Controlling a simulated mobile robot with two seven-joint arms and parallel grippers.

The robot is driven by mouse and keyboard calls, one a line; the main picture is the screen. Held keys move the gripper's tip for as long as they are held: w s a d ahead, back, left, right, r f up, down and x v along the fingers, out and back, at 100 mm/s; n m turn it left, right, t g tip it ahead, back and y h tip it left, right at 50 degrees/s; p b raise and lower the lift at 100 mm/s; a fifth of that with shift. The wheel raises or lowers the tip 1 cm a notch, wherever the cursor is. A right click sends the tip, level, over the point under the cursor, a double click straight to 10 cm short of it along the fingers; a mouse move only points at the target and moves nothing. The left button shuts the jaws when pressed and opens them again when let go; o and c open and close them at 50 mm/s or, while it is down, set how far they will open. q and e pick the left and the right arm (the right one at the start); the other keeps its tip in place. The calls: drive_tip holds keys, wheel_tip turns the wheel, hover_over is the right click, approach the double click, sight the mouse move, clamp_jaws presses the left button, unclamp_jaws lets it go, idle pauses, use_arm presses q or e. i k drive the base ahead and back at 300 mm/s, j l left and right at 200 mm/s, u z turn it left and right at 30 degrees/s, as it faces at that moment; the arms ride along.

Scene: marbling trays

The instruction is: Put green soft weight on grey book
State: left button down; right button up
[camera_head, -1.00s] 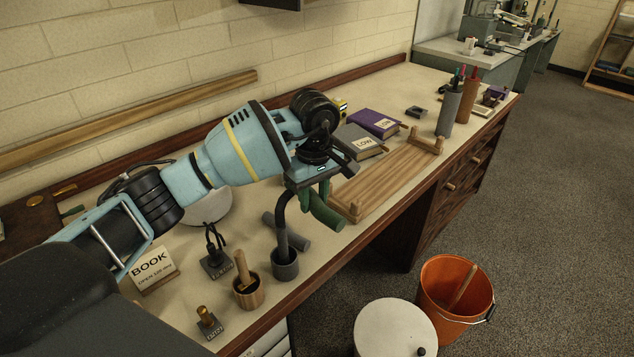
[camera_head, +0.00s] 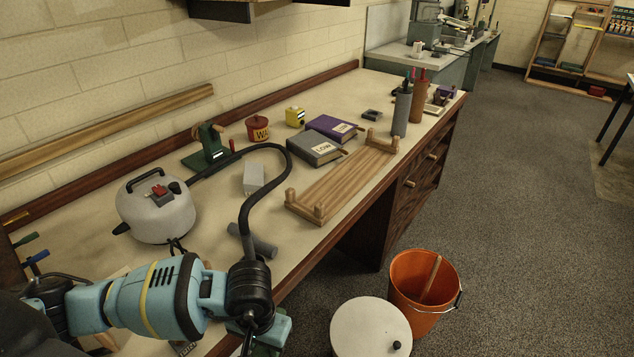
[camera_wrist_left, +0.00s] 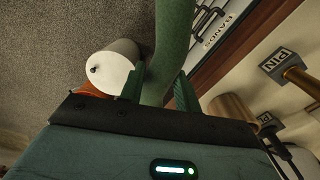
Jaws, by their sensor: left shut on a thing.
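The grey book (camera_head: 303,152), labelled LOW, lies on the bench beside the purple book. My left gripper (camera_head: 262,340) is at the bottom of the head view, low near the bench's front edge and well away from the book. In the left wrist view its two fingers (camera_wrist_left: 160,90) are shut on the green soft weight (camera_wrist_left: 175,35), a long green roll running up out of the picture. In the head view the weight is mostly hidden or hard to tell from the gripper. My right gripper is not in view.
A purple book (camera_head: 322,126), a wooden rack (camera_head: 345,185), a grey roll (camera_head: 262,247) and a round pot (camera_head: 150,215) with a black hose stand on the bench. An orange bucket (camera_head: 410,300) and a white-lidded bin (camera_head: 365,330) stand on the floor.

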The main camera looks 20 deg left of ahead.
sight(328, 144)
drive_tip(key=i+l+z, duration=0.45)
drive_tip(key=l, duration=0.15)
drive_tip(key=i+l+z, duration=0.4)
drive_tip(key=l, duration=0.15)
drive_tip(key=i+l+z, duration=0.45)
drive_tip(key=i+u, duration=0.15)
drive_tip(key=i, duration=0.4)
drive_tip(key=i+l+u, duration=0.1)
drive_tip(key=i, duration=0.45)
drive_tip(key=i+u, duration=0.35)
drive_tip(key=i, duration=0.15)
drive_tip(key=i+u, duration=0.9)
drive_tip(key=i+l+u, duration=0.1)
drive_tip(key=i+u, duration=0.25)
drive_tip(key=u, duration=0.15)
drive_tip(key=i+u, duration=0.2)
drive_tip(key=u, duration=0.15)
drive_tip(key=i+u, duration=0.2)
drive_tip(key=u, duration=0.15)
drive_tip(key=i+u, duration=0.2)
drive_tip(key=u, duration=0.2)
drive_tip(key=i+l+u, duration=0.2)
drive_tip(key=i+u, duration=0.15)
